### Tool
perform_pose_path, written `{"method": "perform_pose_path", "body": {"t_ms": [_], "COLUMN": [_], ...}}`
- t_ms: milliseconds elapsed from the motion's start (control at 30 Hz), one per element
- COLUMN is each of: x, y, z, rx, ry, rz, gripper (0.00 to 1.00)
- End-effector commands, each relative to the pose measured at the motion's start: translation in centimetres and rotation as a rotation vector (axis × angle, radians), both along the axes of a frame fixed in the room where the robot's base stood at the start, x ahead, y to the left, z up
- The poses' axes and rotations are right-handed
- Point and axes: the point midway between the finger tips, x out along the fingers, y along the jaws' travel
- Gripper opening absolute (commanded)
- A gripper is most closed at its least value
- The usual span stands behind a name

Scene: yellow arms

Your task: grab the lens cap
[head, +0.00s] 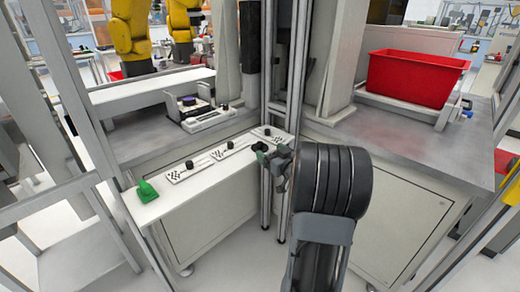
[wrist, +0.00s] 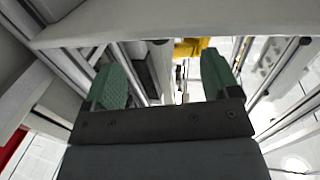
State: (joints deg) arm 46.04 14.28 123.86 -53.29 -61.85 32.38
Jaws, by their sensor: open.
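I cannot pick out the lens cap with certainty. Small dark round pieces sit on the white ledge in the head view: a left one (head: 189,164), a middle one (head: 230,145) and a right one (head: 267,132). My gripper (head: 266,154) is at the ledge's right end, close to the right piece. In the wrist view my gripper (wrist: 162,65) has its two green fingers wide apart with nothing held between them. A small dark piece (wrist: 160,41) shows beyond the fingers at a pale edge; I cannot tell what it is.
A green object (head: 147,190) stands at the left end of the white ledge (head: 165,205). A device with a dark disc (head: 205,115) is on the bench behind. A metal post (head: 298,75) rises close to my gripper. A red bin (head: 415,78) stands on the right bench.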

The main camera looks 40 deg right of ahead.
Motion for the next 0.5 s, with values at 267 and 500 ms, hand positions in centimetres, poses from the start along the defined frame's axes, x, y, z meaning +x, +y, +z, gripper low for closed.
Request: {"method": "perform_pose_path", "body": {"t_ms": [267,500], "x": [2.3,5.1], "y": [0.1,-0.1], "z": [-0.2,-0.1], "rx": [-0.001,-0.001], "ry": [-0.001,0.000], "rz": [0.003,0.001], "gripper": [0.82,0.82]}}
